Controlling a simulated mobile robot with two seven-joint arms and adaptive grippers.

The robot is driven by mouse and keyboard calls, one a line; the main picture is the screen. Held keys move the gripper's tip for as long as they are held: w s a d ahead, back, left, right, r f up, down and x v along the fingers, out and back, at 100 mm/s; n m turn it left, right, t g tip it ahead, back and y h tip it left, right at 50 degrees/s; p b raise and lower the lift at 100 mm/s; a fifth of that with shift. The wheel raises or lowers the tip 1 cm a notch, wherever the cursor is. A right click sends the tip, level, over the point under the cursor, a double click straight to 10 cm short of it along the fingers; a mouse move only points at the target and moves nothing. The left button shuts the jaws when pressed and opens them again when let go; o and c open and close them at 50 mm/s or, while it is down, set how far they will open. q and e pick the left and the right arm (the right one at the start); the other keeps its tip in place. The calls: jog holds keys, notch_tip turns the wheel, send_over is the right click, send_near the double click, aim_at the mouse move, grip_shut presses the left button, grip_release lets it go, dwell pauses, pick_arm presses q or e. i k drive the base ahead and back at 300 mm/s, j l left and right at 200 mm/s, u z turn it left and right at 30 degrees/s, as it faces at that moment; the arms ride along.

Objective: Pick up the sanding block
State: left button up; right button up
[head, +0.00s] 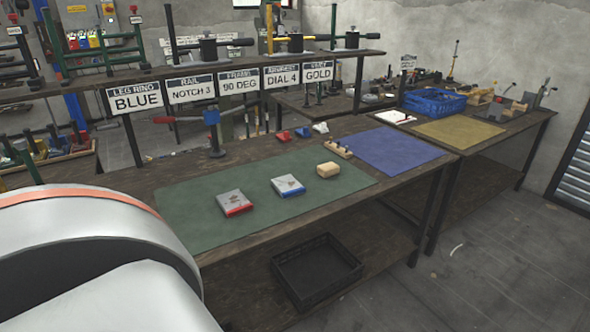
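A small tan block with rounded edges, which looks like the sanding block (328,170), lies near the right end of the green mat (250,182) on the workbench. To its left on the mat are a grey-topped box with a blue edge (288,185) and a grey-topped box with a red edge (233,203). The tan block stands apart from both. Neither of my grippers is in view. A large white arm part of mine fills the lower left and hides the bench's near left end.
A wooden strip with pegs (338,149) lies behind the block, beside a blue mat (390,150). A vise with a red handle (213,130) stands at the back edge. A black crate (317,270) sits on the lower shelf.

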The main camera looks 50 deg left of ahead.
aim_at(328, 170)
jog(key=u, duration=1.25)
